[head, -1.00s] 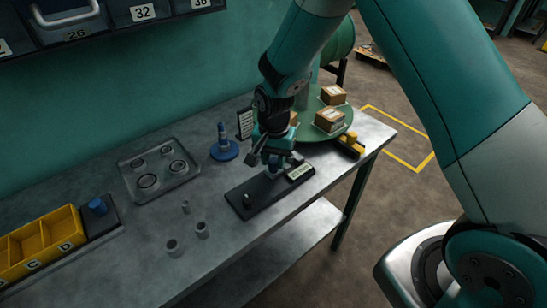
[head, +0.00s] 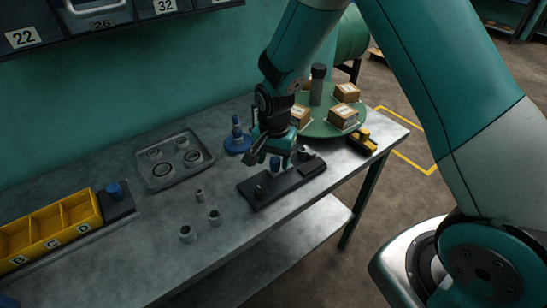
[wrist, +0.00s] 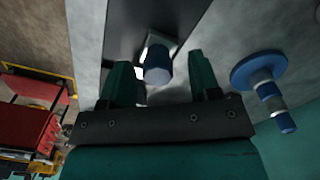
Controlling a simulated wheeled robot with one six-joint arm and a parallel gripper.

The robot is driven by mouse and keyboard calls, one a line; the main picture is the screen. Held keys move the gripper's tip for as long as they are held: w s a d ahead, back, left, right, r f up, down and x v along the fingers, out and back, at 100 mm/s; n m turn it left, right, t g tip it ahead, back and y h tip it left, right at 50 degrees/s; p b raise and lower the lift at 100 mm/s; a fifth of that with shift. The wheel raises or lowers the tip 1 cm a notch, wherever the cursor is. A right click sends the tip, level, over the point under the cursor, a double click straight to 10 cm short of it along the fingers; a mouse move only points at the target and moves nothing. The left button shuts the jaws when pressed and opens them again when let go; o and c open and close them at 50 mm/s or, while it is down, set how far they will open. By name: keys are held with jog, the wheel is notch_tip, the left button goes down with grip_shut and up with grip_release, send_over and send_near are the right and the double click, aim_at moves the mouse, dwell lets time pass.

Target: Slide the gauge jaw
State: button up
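In the wrist view the blue knob (wrist: 158,66) stands on a pale metal block over the dark base (wrist: 140,14). My gripper (wrist: 161,72) is open, with one green finger on each side of the knob and gaps visible on both sides. My gripper hides part of the jaw in the head view.
A blue spindle stand (head: 237,138) stands behind left, also in the wrist view (wrist: 265,85). A grey tray (head: 172,160) with rings and several small metal cylinders (head: 201,195) lie left. A green turntable (head: 330,128) with boxes and a yellow block (head: 362,141) stand right.

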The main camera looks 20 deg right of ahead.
aim_at(274, 160)
notch_tip(274, 160, up, 18)
jog(key=b, duration=0.2)
jog(key=shift+f, duration=0.25)
dwell(0.4)
jog(key=s+a+r+n+y, duration=0.2)
jog(key=s+n, duration=0.6)
jog(key=s, duration=0.4)
jog(key=s+a+r+n+y, duration=0.1)
jog(key=s+a+n+y, duration=0.1)
jog(key=s+a+n, duration=0.2)
jog(key=s+n, duration=0.3)
jog(key=s, duration=0.4)
jog(key=shift+s+r+n, duration=0.35)
jog(key=shift+r+n, duration=0.05)
